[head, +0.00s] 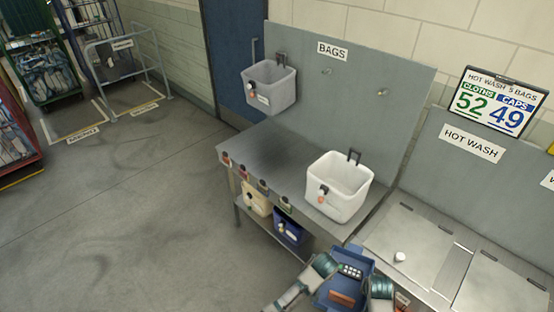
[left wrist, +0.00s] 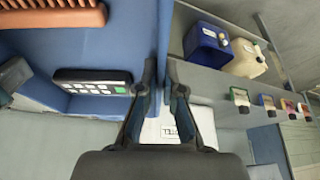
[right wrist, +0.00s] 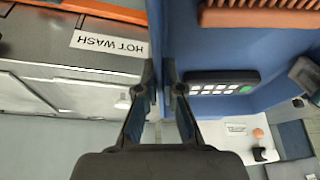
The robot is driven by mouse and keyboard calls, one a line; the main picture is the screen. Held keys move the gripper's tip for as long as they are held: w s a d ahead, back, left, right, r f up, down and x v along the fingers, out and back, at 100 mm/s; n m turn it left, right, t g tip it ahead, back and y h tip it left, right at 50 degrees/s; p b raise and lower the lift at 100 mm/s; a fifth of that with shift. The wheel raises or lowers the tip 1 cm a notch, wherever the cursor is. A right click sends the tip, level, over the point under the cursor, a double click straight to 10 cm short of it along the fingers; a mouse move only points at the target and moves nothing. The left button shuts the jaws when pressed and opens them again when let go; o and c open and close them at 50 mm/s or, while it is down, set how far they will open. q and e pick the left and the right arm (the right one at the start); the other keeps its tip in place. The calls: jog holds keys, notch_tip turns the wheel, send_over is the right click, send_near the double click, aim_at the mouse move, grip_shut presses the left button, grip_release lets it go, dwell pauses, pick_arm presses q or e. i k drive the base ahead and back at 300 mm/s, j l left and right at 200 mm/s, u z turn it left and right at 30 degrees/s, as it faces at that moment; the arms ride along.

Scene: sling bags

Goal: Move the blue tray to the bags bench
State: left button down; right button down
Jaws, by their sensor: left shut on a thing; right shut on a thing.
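The blue tray (head: 329,291) is at the bottom of the head view, in front of the corner where the bags bench meets the hot wash bench. A black keypad device (head: 350,271) and a brown brush (head: 341,296) lie in it. My left gripper (head: 325,266) is shut on the tray's left wall, also seen in the left wrist view (left wrist: 164,82). My right gripper (head: 377,284) is shut on the opposite wall, also seen in the right wrist view (right wrist: 160,82). The bags bench (head: 265,150) is grey metal with a tall back board marked BAGS (head: 332,51).
A white bag (head: 340,200) stands on the bench's right end; a grey bag (head: 268,98) hangs on the board. Beige (head: 256,198) and blue (head: 288,230) bags sit on the lower shelf. The bench's left part is clear. A white cap (head: 399,256) lies on the hot wash bench (head: 425,240).

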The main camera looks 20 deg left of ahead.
aim_at(286, 166)
jog(key=i+j, duration=0.1)
jog(key=j, duration=0.35)
jog(key=i+j+u, duration=0.1)
jog(key=j, duration=0.35)
jog(key=i+j, duration=0.1)
jog(key=j, duration=0.3)
jog(key=i+j+u, duration=0.1)
jog(key=j, duration=0.35)
jog(key=i+j, duration=0.15)
jog(key=j, duration=0.25)
jog(key=i+j+u, duration=0.1)
jog(key=j, duration=0.35)
jog(key=i+z, duration=0.4)
jog(key=i, duration=0.6)
jog(key=i+j+z, duration=0.35)
jog(key=j+z, duration=0.2)
jog(key=j, duration=0.15)
